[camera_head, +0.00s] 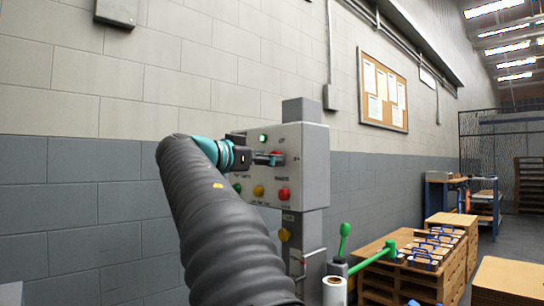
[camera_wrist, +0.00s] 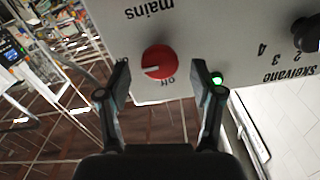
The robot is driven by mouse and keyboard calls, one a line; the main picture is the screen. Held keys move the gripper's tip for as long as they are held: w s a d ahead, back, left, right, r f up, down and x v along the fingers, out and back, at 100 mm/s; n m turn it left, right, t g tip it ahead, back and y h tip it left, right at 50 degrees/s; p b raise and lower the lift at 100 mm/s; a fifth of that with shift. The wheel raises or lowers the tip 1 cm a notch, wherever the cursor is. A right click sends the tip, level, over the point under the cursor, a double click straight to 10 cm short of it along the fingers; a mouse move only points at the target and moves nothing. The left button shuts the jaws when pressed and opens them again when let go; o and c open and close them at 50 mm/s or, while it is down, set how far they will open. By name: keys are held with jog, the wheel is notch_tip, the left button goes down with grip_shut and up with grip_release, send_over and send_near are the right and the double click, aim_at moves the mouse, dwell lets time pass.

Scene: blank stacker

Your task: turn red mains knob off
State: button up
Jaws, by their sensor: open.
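The red mains knob (camera_wrist: 159,62) is on a grey panel face (camera_wrist: 225,40) in the wrist view, with "mains" and "off" printed upside down beside it. A white mark on the knob points left in that view, away from the "off" print. My gripper (camera_wrist: 161,72) is open, with one finger on each side of the knob and a gap showing to each. In the head view my gripper (camera_head: 268,159) is at the front of the grey control box (camera_head: 314,165), at a red knob (camera_head: 279,158) that it partly hides.
A green lit lamp (camera_wrist: 217,79) is close by the right finger, and a black numbered knob (camera_wrist: 306,34) is farther right. Below on the box are a yellow button (camera_head: 258,191) and a red button (camera_head: 284,194). A green-handled lever (camera_head: 374,256) and wooden crates (camera_head: 450,250) stand to the right.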

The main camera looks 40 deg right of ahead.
jog(key=shift+w+d, duration=0.1)
jog(key=shift+d, duration=0.75)
jog(key=c, duration=1.1)
jog(key=shift+c, duration=0.2)
jog(key=shift+n, duration=0.4)
jog(key=n+p, duration=0.2)
jog(key=n, duration=0.6)
jog(key=n+p, duration=0.3)
jog(key=n, duration=0.6)
jog(key=shift+w+f, duration=0.1)
jog(key=shift+w, duration=0.1)
